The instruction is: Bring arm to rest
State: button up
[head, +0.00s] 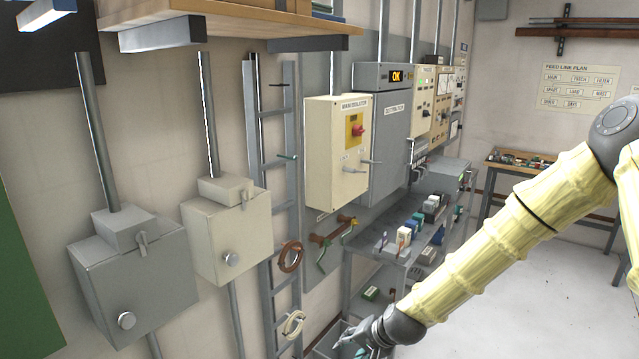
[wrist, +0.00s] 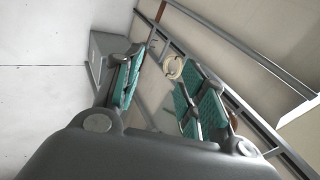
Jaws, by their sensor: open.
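My arm, in a pale yellow sleeve, reaches from the right side of the head view down to the lower middle. My gripper (head: 352,343) is at its low end, near the bottom edge of the head view. In the wrist view my gripper (wrist: 158,95) shows two fingers with teal pads spread apart. It is open, and nothing is between the pads. A grey bin (head: 328,346) stands behind and below the gripper in the head view. I cannot tell how far the fingers are from it.
A cream isolator box (head: 322,150) with a red switch hangs on the wall. A vertical cable ladder (head: 277,215) carries a cream coil (head: 293,325) near my gripper. A grey shelf (head: 392,256) holds small boxes. The floor (head: 530,290) at right is clear.

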jog(key=s+d+f+n+g+h, duration=0.1)
jog(key=s+d+f+g+h, duration=0.15)
jog(key=s+f, duration=0.85)
jog(key=s+d+f+n+g+b, duration=0.1)
jog(key=s+d+f, duration=0.3)
jog(key=s, duration=0.5)
jog(key=s+d+f+n+h+b, duration=0.1)
jog(key=s+d+f+n, duration=0.1)
jog(key=s+d+f, duration=0.2)
jog(key=s+d+f+n+g+h+b, duration=0.1)
jog(key=s+d+f, duration=0.3)
jog(key=s+f, duration=0.5)
jog(key=s, duration=0.7)
jog(key=shift+f+n+g+b, duration=0.15)
jog(key=shift+n+g+b, duration=0.15)
jog(key=shift+n+g, duration=0.1)
jog(key=shift+s+h, duration=0.1)
jog(key=shift+h, duration=0.15)
